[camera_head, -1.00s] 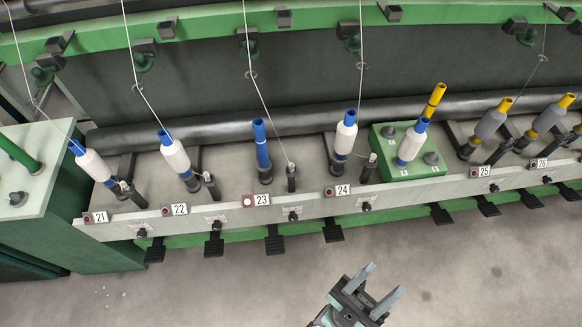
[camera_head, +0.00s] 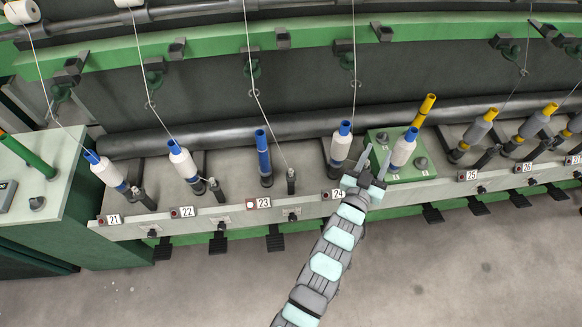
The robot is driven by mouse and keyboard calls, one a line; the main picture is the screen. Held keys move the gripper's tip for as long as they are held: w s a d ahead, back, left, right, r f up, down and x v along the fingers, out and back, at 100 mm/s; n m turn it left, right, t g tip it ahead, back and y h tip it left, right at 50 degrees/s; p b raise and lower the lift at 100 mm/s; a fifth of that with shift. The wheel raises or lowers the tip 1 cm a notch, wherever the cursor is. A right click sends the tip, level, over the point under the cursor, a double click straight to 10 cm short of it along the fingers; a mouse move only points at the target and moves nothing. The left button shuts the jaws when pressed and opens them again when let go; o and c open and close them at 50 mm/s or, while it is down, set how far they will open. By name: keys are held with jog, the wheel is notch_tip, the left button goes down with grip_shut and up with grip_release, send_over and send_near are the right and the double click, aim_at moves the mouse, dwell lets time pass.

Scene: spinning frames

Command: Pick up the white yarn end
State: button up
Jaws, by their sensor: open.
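A white yarn (camera_head: 262,108) hangs down at position 23 and runs past a blue tube with no white yarn on it (camera_head: 264,157) to a small dark post (camera_head: 291,181), where its end seems to lie. Another white yarn (camera_head: 354,45) comes down at position 24 beside a white bobbin (camera_head: 341,147); its lower part is hard to follow near my gripper. My gripper (camera_head: 375,158) is open, with two grey fingers pointing up, between that bobbin and a white bobbin with a blue top (camera_head: 403,148) on the green box.
The green box (camera_head: 421,165) stands right of my gripper and also carries a yellow tube (camera_head: 425,109). White bobbins at 22 (camera_head: 183,163) and 21 (camera_head: 106,171) stand left. Grey-wound yellow tubes (camera_head: 477,131) stand right. The floor in front is clear.

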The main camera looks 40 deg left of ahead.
jog(key=a+f+n+g+p, duration=0.1)
jog(key=a+f+g+p, duration=0.1)
jog(key=a+g, duration=0.35)
jog(key=n+g+h+p, duration=0.1)
jog(key=n+g+p, duration=0.45)
jog(key=g, duration=0.45)
send_near(291, 171)
jog(key=p+x, duration=0.1)
jog(key=x, duration=0.6)
jog(key=shift+a+f, duration=0.1)
jog(key=shift+f, duration=0.05)
jog(key=shift+w+a+f, duration=0.2)
jog(key=shift+a+f, duration=0.05)
jog(key=shift+f, duration=0.35)
jog(key=shift+c, duration=0.2)
